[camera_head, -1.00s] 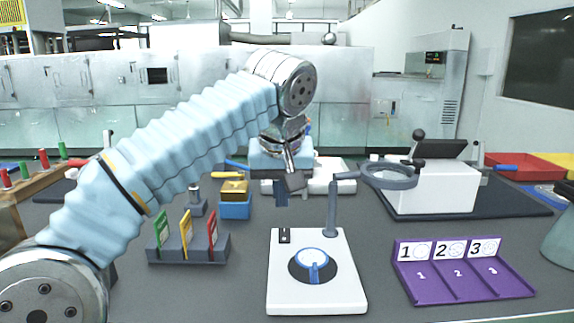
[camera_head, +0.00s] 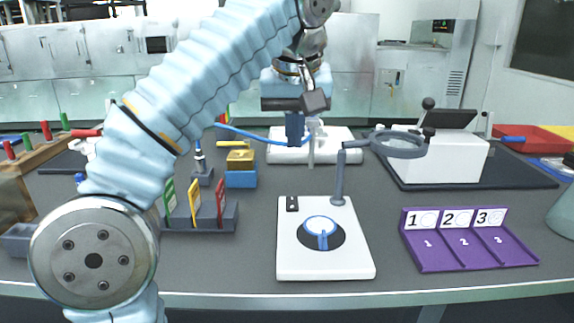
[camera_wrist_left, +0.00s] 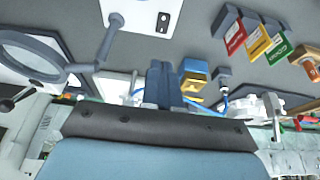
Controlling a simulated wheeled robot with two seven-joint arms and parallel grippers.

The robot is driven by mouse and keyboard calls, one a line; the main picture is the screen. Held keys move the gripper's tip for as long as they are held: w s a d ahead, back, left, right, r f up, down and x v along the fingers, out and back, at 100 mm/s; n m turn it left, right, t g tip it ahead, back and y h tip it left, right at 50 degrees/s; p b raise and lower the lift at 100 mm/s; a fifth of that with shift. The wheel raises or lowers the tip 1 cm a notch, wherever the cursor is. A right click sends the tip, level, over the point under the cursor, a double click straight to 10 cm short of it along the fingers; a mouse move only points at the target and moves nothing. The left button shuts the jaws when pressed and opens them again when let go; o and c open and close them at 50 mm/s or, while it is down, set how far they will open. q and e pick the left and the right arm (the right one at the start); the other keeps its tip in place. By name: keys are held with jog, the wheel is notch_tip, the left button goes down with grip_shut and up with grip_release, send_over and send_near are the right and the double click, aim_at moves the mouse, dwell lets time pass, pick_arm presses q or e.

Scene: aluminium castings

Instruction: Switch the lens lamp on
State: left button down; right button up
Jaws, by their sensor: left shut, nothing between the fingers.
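A small black switch (camera_head: 292,204) sits at the base's back left corner. In the left wrist view the lamp shows upside down, with its switch (camera_wrist_left: 163,22) at the top and its ring (camera_wrist_left: 62,70) at the left. My left gripper (camera_head: 294,141) is shut and empty, above and behind the lamp base, apart from it. Its dark blue fingers also show in the left wrist view (camera_wrist_left: 163,80). My right gripper is out of view.
A purple numbered stand (camera_head: 468,262) is right of the lamp. A grey rack (camera_head: 225,217) with coloured cards stands left. A yellow-topped blue block (camera_head: 240,179) is behind the rack. A white machine (camera_head: 455,165) stands at the back right. The table right in front of the stand is clear.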

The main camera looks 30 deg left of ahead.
aim_at(294, 198)
pick_arm(q)
jog(key=shift+d, duration=0.15)
jog(key=shift+w, duration=0.1)
jog(key=b+x, duration=0.1)
jog(key=x, duration=0.3)
jog(key=b+x, duration=0.1)
jog(key=x, duration=0.8)
jog(key=shift+s+f+b, duration=0.2)
jog(key=shift+f+b, duration=0.2)
jog(key=shift+f, duration=0.1)
